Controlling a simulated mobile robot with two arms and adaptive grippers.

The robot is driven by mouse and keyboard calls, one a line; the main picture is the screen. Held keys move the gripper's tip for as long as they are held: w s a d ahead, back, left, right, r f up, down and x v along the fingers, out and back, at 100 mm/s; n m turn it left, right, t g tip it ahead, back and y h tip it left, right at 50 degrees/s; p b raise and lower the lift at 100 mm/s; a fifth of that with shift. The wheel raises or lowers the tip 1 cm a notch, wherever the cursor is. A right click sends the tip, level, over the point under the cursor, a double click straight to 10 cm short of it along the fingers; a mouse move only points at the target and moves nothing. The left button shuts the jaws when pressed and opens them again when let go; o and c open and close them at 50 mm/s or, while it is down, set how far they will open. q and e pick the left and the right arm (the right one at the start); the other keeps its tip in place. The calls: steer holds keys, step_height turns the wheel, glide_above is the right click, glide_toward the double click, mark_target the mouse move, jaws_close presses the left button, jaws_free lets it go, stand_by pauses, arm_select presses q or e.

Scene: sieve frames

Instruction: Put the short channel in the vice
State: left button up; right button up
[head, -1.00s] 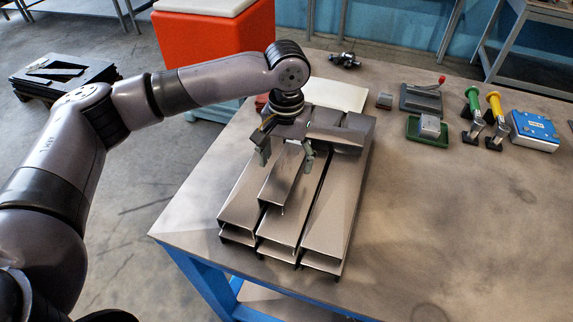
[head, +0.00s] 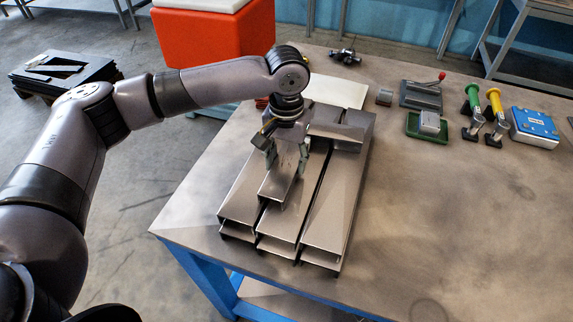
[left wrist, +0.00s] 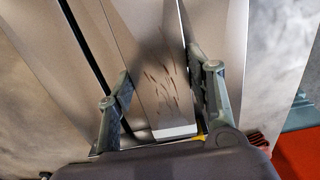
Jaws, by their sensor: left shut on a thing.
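The short channel (head: 279,184) is a bare metal piece lying on top of a stack of longer channels. My left gripper (head: 287,163) comes down over it from above, with one finger on each side. Its fingers are shut on the channel's sides. In the left wrist view the short channel (left wrist: 150,45), with dark scratches, runs between the fingers of the gripper (left wrist: 163,105). The vice seems to be the dark grey device (head: 421,96) with a red-knobbed handle at the back of the table. My right gripper does not show.
Longer channels (head: 335,215) lie stacked under and beside the short one. The table's front right is clear.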

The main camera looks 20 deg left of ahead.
arm_select(q)
jaws_close()
steer(key=shift+w+r, duration=0.1)
steer(key=shift+r, duration=0.05)
stand_by(0.4)
